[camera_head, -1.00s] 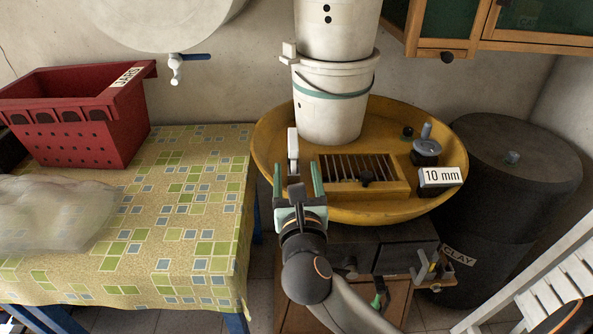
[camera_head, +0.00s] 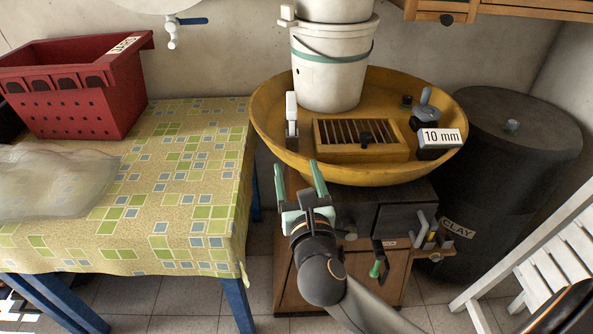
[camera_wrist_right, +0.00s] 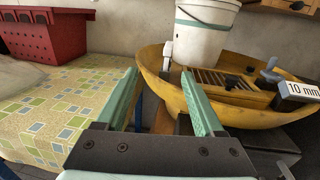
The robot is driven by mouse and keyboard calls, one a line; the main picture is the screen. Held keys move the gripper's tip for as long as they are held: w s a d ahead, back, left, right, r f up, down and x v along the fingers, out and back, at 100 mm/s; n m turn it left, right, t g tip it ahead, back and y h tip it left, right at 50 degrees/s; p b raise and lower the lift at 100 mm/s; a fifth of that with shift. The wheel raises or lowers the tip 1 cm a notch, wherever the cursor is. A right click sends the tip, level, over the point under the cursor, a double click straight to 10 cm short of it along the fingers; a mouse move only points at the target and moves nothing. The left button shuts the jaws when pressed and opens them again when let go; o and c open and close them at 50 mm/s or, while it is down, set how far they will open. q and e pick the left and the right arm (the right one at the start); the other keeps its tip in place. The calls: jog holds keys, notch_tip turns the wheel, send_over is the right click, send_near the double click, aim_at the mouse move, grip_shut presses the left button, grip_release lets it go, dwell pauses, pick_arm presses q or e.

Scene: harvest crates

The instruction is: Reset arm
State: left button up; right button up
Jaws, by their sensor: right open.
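My right gripper (camera_head: 297,180) is open and empty in the head view, in front of the near left rim of the yellow basin (camera_head: 262,125). Its two green fingers point away from me, and the wrist view shows them apart (camera_wrist_right: 165,95) with nothing between them. The basin's rim lies beyond the fingertips. My left gripper is not in view.
A table (camera_head: 190,225) with a patterned cloth stands at left, bearing a red crate (camera_head: 85,110) and a clear plastic bag (camera_head: 50,185). The basin holds a white bucket (camera_head: 330,80), a slatted wooden box (camera_head: 330,153) and a "10 mm" block (camera_head: 437,142). A dark barrel (camera_head: 510,190) and white slatted chair (camera_head: 560,260) stand at right.

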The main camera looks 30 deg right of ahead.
jog(key=s+a+f+n+y+p, duration=0.25)
jog(key=a+f+n+y, duration=0.25)
jog(key=n, duration=1)
jog(key=s+a+f+n+y+p, duration=0.1)
jog(key=s+a+f+n+y, duration=0.3)
jog(key=n, duration=1.1)
jog(key=s+d+f+n+g, duration=0.1)
jog(key=s+f+n+g, duration=0.3)
jog(key=f, duration=0.6)
jog(key=s+d+f+n+g, duration=0.1)
jog(key=s+f+n+g, duration=0.3)
jog(key=s+f+n, duration=0.3)
notch_tip(320, 180, down, 4)
jog(key=shift+s+d+n+h+p, duration=0.4)
jog(key=shift+s, duration=0.1)
